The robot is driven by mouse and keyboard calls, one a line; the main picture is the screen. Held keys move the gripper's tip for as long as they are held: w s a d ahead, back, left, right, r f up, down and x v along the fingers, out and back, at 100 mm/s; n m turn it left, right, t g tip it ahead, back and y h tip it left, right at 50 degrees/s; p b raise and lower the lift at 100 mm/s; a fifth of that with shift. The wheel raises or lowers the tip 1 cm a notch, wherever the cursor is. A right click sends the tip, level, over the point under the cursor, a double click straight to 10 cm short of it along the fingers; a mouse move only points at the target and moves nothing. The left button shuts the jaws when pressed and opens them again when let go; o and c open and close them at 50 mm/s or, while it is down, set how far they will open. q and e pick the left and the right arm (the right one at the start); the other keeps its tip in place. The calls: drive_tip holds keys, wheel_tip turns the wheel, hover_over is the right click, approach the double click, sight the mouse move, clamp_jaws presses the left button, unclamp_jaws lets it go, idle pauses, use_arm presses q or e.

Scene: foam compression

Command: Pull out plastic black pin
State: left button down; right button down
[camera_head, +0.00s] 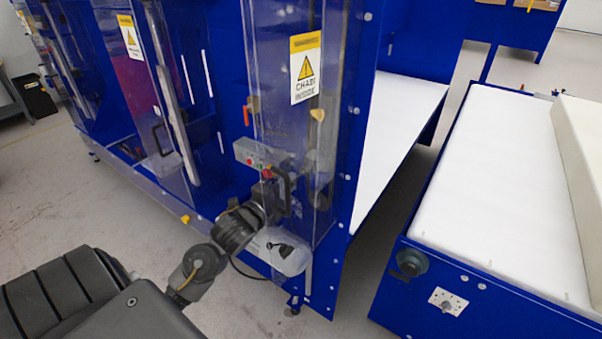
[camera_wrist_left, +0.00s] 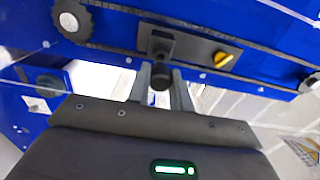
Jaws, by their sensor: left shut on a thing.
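The black pin (camera_wrist_left: 160,74) shows in the left wrist view as a dark round knob. It sits between the two grey fingers of my left gripper (camera_wrist_left: 161,88), which are shut on it. Behind it a black square block (camera_wrist_left: 157,42) sits on a grey plate fixed to the blue frame. In the head view my left gripper (camera_head: 272,196) is low at the front corner of the blue machine, by the clear guard. The pin cannot be made out there. My right gripper is in neither view.
A control box (camera_head: 250,154) with a red button is just above my left gripper. A white-topped conveyor (camera_head: 495,185) with a blue frame stands to the right. Grey floor (camera_head: 60,195) is open at left.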

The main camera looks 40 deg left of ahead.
use_arm(q)
drive_tip(key=shift+s, duration=2.55)
